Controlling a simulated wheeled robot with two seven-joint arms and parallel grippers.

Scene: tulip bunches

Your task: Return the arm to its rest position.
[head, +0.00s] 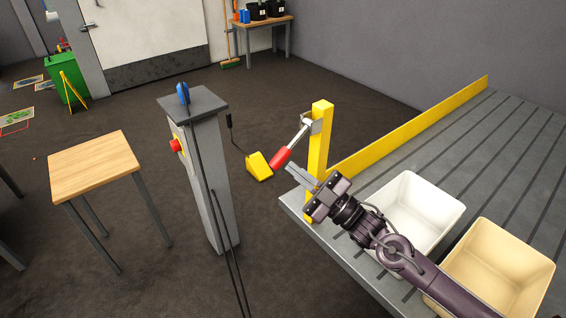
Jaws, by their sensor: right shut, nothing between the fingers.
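My right arm (395,250) reaches in from the lower right over the near corner of the slotted grey table. My right gripper (292,170) is at its end, shut and empty. Its fingers point up and left, close to the red grip (281,158) of a lever on the yellow post (320,135). I cannot tell whether they touch the grip. The gripper body hides the lower part of the post. My left gripper is not in view, and no tulips show.
A white bin (440,196) and a cream bin (528,262) stand on the grey table (500,135), beside and under my right arm. A yellow rail (420,122) edges the table. A grey pillar (208,165) with a red button and a wooden stool (95,165) stand left.

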